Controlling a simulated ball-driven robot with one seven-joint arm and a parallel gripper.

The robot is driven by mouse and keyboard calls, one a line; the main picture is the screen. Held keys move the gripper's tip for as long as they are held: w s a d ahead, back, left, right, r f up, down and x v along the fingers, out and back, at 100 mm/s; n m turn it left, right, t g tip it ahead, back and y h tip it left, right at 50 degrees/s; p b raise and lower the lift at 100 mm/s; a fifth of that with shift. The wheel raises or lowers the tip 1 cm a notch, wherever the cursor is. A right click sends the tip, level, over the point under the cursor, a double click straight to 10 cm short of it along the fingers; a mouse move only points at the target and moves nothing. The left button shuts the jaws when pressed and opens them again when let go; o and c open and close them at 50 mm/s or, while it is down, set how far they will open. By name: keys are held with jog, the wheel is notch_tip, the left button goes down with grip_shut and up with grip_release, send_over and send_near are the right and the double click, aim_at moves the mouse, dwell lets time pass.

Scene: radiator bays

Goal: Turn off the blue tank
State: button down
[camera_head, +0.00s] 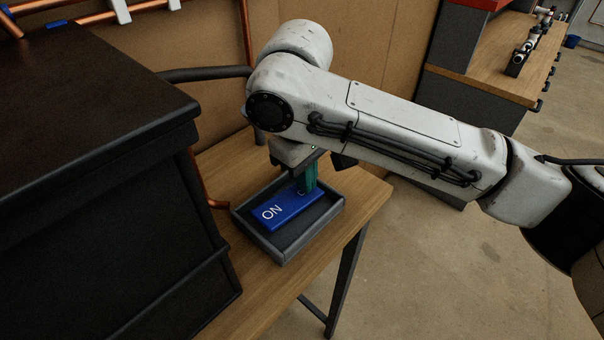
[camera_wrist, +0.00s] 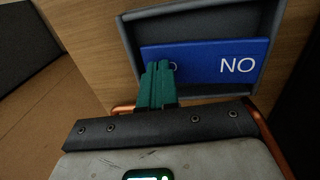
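A blue rocker switch (camera_head: 284,212) sits in a dark grey tray-like housing (camera_head: 267,245) on the wooden bench. White "ON" shows at its near left end in the head view. In the wrist view the switch (camera_wrist: 205,62) shows the same lettering upside down, and my fingers hide most of the lettering at its other end. My gripper (camera_head: 309,186) has green fingers pointing down at that other end. In the wrist view the fingers (camera_wrist: 160,68) are together, with nothing seen between them. I cannot tell whether they touch the switch. No blue tank is recognisable.
A large black cabinet (camera_head: 90,105) stands to the left of the switch. Copper pipes (camera_head: 247,35) run along the brown back wall. Another wooden bench (camera_head: 500,75) is at the upper right. Open concrete floor (camera_head: 440,270) lies to the right.

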jog(key=shift+d+f+p, duration=0.2)
jog(key=shift+f+p, duration=0.15)
dwell(0.3)
jog(key=shift+w+r+p, duration=0.15)
jog(key=shift+r+p, duration=0.25)
notch_tip(320, 180, up, 13)
jog(key=w+d, duration=0.1)
jog(key=w, duration=0.1)
jog(key=shift+d, duration=0.4)
